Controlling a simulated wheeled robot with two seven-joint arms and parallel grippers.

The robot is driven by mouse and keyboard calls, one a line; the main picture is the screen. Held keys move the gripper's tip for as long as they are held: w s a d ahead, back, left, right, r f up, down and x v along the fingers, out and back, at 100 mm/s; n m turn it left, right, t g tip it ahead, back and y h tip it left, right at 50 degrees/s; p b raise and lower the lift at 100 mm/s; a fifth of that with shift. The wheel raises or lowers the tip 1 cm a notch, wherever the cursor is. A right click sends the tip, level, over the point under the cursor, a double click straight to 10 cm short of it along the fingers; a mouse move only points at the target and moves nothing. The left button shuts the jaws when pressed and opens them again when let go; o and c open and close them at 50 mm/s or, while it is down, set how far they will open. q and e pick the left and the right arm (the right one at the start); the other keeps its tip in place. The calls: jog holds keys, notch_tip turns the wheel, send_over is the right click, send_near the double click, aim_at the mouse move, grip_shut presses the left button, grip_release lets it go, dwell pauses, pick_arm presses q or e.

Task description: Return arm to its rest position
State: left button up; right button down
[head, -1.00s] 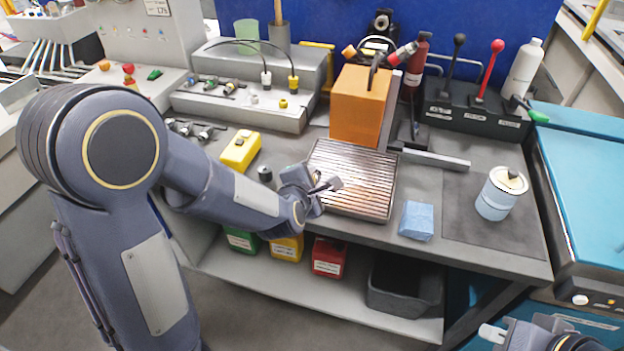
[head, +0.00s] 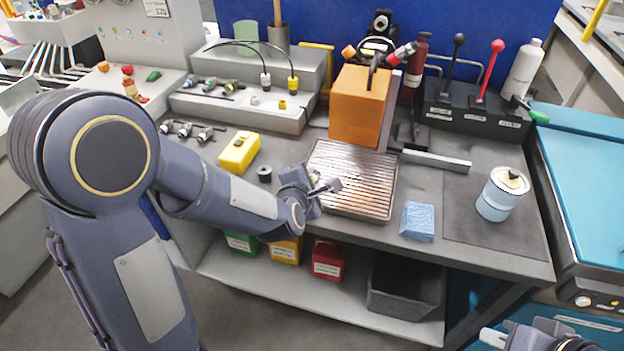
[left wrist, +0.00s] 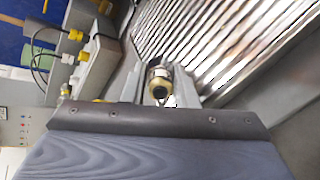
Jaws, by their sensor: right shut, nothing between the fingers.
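My left gripper (head: 328,187) hangs over the front left part of the ribbed metal plate (head: 345,202) on the workbench. In the left wrist view its fingers (left wrist: 160,90) stand on both sides of a small fitting (left wrist: 160,82) with a brass ring and dark centre. It appears gripped; the contact is hard to see. In the head view this fitting cannot be made out. My right gripper (head: 496,338) is shut and empty at the bottom right, low in front of the bench and partly cut off by the frame edge.
An orange block (head: 360,108) stands behind the plate. A blue sponge (head: 418,221) and a light-blue can (head: 498,196) stand to its right. A yellow box (head: 239,152) and black ring (head: 264,174) lie left. A grey bin (head: 405,292) sits on the shelf below.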

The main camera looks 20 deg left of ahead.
pick_arm(q)
jog(key=shift+o, duration=0.5)
jog(key=shift+s+f+g, duration=0.3)
jog(key=shift+s+f, duration=0.15)
jog(key=shift+s, duration=0.3)
jog(key=shift+o, duration=0.2)
jog(key=v, duration=0.3)
jog(key=p+v, duration=0.1)
jog(key=v, duration=0.2)
jog(key=shift+s+r, duration=0.15)
jog(key=shift+r, duration=0.45)
jog(key=shift+s+r+m+h, duration=0.15)
jog(key=shift+r+m+h, duration=0.15)
jog(key=shift+m, duration=0.2)
jog(key=s+a+r+m+g+h+p, duration=0.1)
jog(key=s+a+m+g, duration=0.2)
jog(key=s+m, duration=0.7)
jog(key=s+a+r+m+g+h+p, duration=0.1)
jog(key=s+a+r+m+g+h, duration=0.1)
jog(key=s+m, duration=0.8)
jog(key=shift+a+r+m+g, duration=0.2)
jog(key=shift+a+m+g, duration=0.2)
jog(key=shift+m+g, duration=0.3)
jog(key=shift+s, duration=0.1)
